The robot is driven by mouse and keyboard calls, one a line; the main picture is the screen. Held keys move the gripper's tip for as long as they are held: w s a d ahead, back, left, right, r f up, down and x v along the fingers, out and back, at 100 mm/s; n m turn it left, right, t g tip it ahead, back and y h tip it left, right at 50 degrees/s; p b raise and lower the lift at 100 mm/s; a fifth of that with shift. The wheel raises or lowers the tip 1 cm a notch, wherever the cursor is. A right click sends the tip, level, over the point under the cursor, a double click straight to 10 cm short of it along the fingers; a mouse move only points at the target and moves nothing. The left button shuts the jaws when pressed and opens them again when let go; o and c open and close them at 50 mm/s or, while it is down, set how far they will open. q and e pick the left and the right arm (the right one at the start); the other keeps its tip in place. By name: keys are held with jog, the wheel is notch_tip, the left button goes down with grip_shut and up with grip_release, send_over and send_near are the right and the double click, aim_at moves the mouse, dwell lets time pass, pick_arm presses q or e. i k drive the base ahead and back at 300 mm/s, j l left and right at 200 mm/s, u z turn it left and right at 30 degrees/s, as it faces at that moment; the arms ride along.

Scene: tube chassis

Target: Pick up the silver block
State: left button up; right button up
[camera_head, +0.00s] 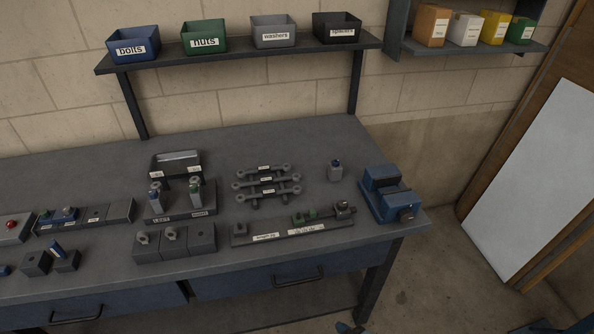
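No object stands out clearly as a silver block. A pale silvery bar (178,156) shows at the top of a dark raised holder (175,170) at the back middle of the workbench. Grey blocks (174,241) stand in a row near the bench's front edge, with rounded pieces on some of them. Neither of my grippers can be made out in the head view.
The blue vise (383,193) sits at the bench's right end. Grey link-shaped parts (267,180) lie on a rack in the middle. A labelled rail fixture (292,231) lies in front. Labelled bins (204,37) stand on the shelf above. The back right bench top is clear.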

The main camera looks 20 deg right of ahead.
aim_at(334, 173)
jog(key=l+u, duration=0.35)
jog(key=k+l+u, duration=0.1)
jog(key=u, duration=0.25)
jog(key=k+l+u, duration=0.1)
jog(key=l+u, duration=0.2)
jog(key=k+l+u, duration=0.1)
jog(key=l, duration=0.25)
jog(key=k+l+u, duration=0.25)
jog(key=k+l, duration=0.2)
jog(key=l, duration=0.2)
jog(key=k+l, duration=0.2)
jog(key=l, duration=0.15)
jog(key=k+l, duration=0.25)
jog(key=l, duration=0.15)
